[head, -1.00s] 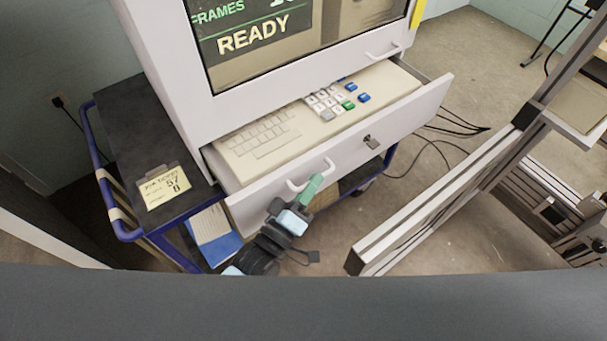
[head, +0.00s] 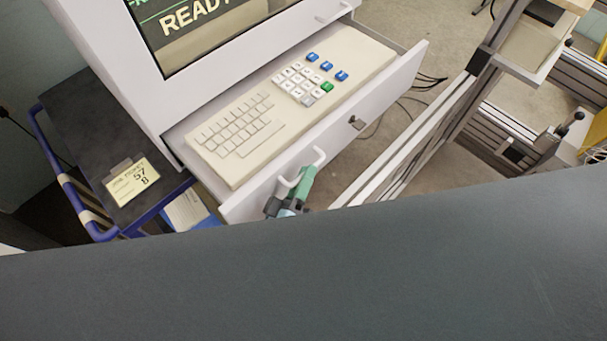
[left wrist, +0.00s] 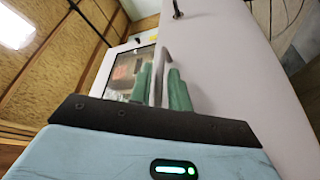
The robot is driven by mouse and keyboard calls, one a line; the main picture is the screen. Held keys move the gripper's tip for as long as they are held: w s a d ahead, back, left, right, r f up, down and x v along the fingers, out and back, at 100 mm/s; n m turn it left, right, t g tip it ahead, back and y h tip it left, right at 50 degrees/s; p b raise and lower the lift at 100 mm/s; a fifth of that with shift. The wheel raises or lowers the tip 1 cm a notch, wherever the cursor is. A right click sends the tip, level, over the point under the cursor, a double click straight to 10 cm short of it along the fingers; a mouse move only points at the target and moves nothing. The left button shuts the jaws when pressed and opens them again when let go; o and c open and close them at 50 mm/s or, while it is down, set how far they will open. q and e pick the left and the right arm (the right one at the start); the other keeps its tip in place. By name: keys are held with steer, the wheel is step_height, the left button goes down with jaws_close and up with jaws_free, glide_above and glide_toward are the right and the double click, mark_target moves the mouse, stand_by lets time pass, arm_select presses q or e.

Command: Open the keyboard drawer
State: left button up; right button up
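The keyboard drawer (head: 372,118) stands pulled out from the white cabinet, and the beige keyboard (head: 243,124) with its number pad lies exposed inside. The drawer front carries a white bar handle (head: 318,157) and a small lock. My left gripper (head: 303,185) is at this handle, its green fingers partly hidden by the grey foreground surface. In the left wrist view, the green fingertips (left wrist: 161,85) stand on both sides of the handle, close around it, and the gripper appears shut on it. The drawer front (left wrist: 225,60) fills the right of that view. My right gripper is not in view.
The cabinet screen (head: 200,25) is above the drawer. A dark-topped cart (head: 90,130) with a blue rail and a yellow label stands at the left. A metal frame (head: 440,110) stands close at the right. A dark grey surface (head: 330,270) covers the lower picture.

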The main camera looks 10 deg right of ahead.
arm_select(q)
steer(key=shift+o, duration=1.1)
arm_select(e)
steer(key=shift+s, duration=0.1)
